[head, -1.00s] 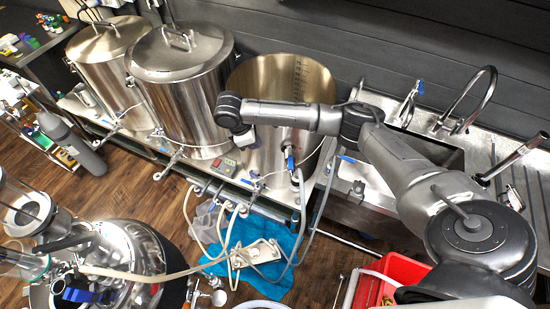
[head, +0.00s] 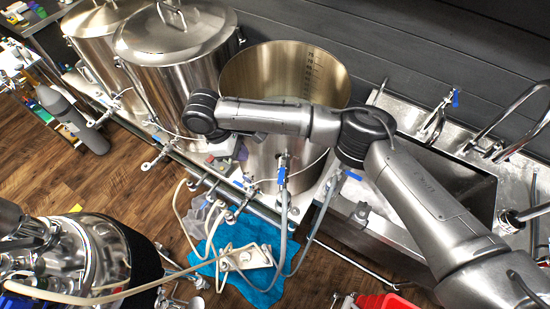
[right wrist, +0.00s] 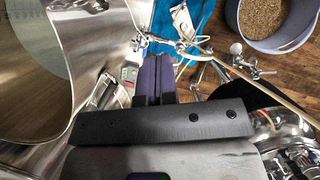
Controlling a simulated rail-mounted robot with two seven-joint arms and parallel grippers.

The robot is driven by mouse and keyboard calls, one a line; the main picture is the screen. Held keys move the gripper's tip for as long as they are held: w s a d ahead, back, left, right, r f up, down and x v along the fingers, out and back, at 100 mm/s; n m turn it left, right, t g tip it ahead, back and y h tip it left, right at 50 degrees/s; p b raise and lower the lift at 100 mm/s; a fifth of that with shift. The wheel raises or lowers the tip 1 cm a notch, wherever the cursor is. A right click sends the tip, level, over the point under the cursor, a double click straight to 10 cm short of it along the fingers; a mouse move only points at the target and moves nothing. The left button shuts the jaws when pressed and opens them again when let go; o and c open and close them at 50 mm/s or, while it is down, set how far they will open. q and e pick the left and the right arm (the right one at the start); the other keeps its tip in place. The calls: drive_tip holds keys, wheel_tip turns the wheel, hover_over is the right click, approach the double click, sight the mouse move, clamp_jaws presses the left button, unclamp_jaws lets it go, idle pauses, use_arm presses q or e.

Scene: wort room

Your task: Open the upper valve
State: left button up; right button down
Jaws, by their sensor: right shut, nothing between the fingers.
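The open steel kettle (head: 285,75) stands at the back centre. On its front is a valve with an upright blue handle (head: 281,175), which I take for the upper valve; a grey hose hangs below it. My right gripper (head: 240,151) is left of that valve and apart from it, partly hidden under my wrist. In the right wrist view its purple fingers (right wrist: 157,74) are together and empty. My left gripper is not visible.
Two lidded kettles (head: 178,35) stand left of the open one. Lower blue-handled fittings (head: 248,182) and hoses (head: 285,220) sit in front, above a blue mat (head: 235,285). A sink (head: 450,185) is at right. A grain bucket (right wrist: 270,18) shows in the right wrist view.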

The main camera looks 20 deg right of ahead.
sight(282, 170)
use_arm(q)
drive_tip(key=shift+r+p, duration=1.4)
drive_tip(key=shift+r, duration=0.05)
use_arm(e)
drive_tip(key=s+d+f, duration=0.4)
drive_tip(key=d+f, duration=0.2)
drive_tip(key=f, duration=0.3)
drive_tip(key=shift+d, duration=0.3)
drive_tip(key=shift+s, duration=0.1)
